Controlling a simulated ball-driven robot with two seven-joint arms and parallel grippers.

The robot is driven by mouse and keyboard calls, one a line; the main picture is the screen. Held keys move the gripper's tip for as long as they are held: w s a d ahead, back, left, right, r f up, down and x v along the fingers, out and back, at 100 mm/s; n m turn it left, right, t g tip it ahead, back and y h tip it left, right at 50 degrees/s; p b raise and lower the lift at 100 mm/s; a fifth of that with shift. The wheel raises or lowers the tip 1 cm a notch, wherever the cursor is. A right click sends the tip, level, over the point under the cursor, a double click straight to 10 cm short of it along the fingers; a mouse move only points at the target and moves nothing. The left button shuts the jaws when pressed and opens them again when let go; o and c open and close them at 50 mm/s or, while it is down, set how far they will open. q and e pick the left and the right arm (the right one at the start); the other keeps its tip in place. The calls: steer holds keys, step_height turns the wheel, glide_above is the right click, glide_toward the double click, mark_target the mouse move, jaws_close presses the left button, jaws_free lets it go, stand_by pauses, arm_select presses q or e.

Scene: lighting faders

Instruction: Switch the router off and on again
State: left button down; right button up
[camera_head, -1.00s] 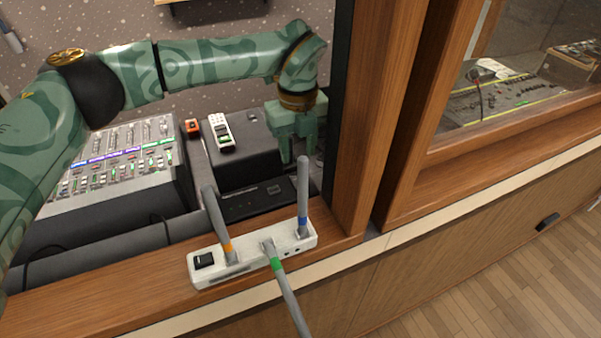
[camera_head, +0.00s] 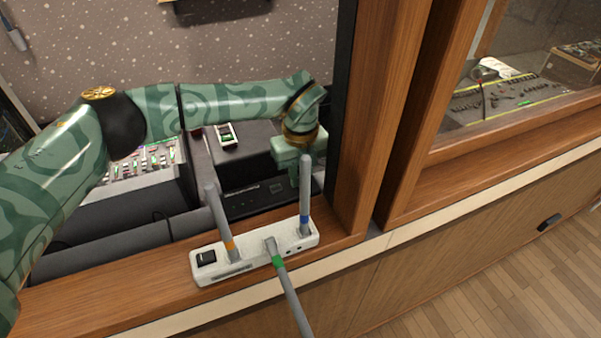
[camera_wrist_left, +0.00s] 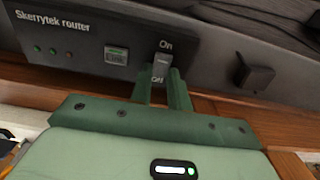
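The black Skerrytek router (camera_wrist_left: 92,42) fills the upper left of the left wrist view; its casing (camera_head: 240,206) also shows behind the sill in the head view. Its switch (camera_wrist_left: 161,64) sits between the labels On, above, and Off, below; I cannot tell which way it is set. My left gripper (camera_wrist_left: 160,78) is at the router's front, its two fingers a little apart with the switch between or just beyond their tips. Contact is unclear. In the head view my left gripper (camera_head: 300,168) is partly hidden by a grey rod. My right gripper is not in view.
A white strip (camera_head: 212,273) with a black switch and three grey rods banded orange, green and blue stands on the wooden sill. A wooden post (camera_head: 365,120) rises close right of my left gripper. A fader desk (camera_head: 145,160) lies left.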

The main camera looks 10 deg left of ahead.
arm_select(q)
steer(key=shift+w+a+f+g+h+b, duration=0.1)
steer(key=shift+w+g+h+b, duration=0.1)
steer(key=shift+g+h+b, duration=0.25)
steer(key=shift+w+a+g+h+b, duration=0.15)
steer(key=shift+g+h+b, duration=0.1)
steer(key=shift+g, duration=0.3)
steer(key=shift+r, duration=0.2)
steer(key=c, duration=1.3)
jaws_free()
steer(key=shift+w+v, duration=0.15)
steer(key=shift+v, duration=3.9)
steer(key=shift+w+v, duration=0.2)
steer(key=shift+v, duration=3.85)
steer(key=shift+a, duration=0.15)
